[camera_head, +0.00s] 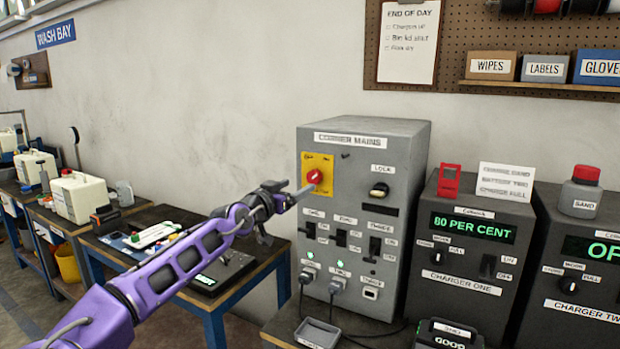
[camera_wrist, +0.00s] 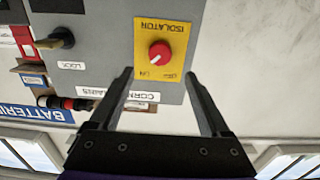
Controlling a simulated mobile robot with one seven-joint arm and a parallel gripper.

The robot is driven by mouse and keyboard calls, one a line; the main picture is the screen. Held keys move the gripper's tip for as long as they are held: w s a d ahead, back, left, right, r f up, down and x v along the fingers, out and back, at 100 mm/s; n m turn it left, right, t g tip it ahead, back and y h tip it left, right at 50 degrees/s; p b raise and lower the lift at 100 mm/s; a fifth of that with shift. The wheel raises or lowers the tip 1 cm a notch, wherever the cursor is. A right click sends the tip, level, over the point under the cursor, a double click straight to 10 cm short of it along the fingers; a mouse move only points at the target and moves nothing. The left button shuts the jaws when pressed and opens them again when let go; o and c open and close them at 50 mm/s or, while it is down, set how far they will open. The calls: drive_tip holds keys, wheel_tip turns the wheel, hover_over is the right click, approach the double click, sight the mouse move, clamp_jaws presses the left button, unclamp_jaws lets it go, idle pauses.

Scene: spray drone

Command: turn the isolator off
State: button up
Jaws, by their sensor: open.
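My gripper (camera_head: 300,190) is in front of the plate, close to the knob. In the wrist view my gripper (camera_wrist: 158,75) is open, its two fingers apart on either side below the knob. I cannot tell any contact with the knob.
The cabinet also carries a lock switch (camera_head: 379,190), several black toggle levers and plugged cables below. Charger one (camera_head: 468,240) stands to the right, with a red tag (camera_head: 449,180) on top. A grey tray (camera_head: 317,333) lies in front.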

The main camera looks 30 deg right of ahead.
sight(312, 177)
drive_tip(key=x, duration=0.8)
drive_tip(key=shift+p, duration=0.4)
clamp_jaws()
